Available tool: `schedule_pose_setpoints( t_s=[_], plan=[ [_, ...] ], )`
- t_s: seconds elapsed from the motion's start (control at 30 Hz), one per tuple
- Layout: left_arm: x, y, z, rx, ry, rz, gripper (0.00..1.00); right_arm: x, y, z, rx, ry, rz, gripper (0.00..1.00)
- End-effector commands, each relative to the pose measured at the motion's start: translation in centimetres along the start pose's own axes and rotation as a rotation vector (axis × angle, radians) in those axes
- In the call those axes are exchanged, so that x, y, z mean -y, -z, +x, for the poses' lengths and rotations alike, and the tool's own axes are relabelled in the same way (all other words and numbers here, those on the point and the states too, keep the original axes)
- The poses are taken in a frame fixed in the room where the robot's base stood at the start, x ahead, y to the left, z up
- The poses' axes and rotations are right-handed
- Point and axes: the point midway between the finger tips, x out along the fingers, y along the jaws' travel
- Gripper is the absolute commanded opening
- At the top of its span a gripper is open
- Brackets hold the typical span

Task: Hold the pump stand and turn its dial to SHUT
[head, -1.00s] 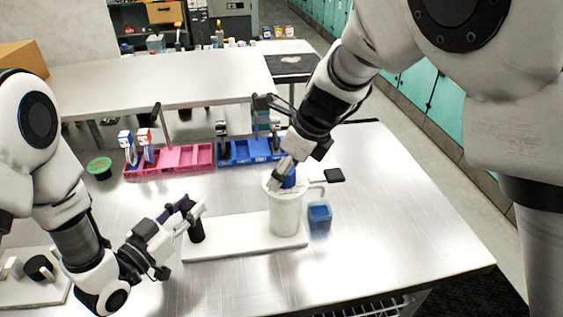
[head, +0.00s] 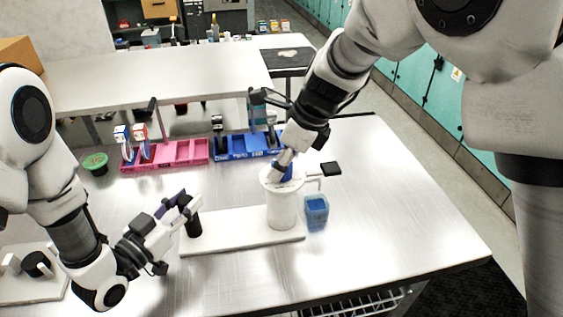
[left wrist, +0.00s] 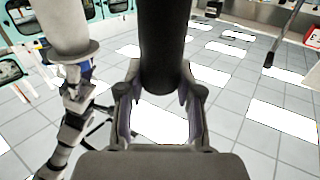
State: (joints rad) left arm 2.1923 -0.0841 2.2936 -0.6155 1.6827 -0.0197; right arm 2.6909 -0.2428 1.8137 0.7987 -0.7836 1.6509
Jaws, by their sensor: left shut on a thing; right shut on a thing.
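The pump stand is a white base plate (head: 240,232) with a white cylinder (head: 282,210) at its right end and a black upright post (head: 194,224) at its left end. My left gripper (head: 188,208) is shut on the black post; the left wrist view shows the dark post (left wrist: 163,50) between its fingers (left wrist: 163,95). The dial's markings are too small to read.
A clear container with blue contents (head: 316,212) stands just right of the cylinder. Pink (head: 185,153) and blue (head: 236,147) trays stand at the back. A board with a black knob (head: 36,264) is at the left. The front right tabletop is clear.

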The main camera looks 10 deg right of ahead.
Motion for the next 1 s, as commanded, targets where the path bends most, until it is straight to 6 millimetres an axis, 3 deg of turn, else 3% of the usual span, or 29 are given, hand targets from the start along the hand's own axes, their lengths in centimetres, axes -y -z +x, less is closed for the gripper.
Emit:
schedule_pose_setpoints(
  t_s=[1.0],
  plan=[
    [0.02,0.05,0.02,-0.002,0.0,0.0,0.0,-0.07,0.07,0.08,-0.001,-0.359,-0.864,0.07]
  ],
)
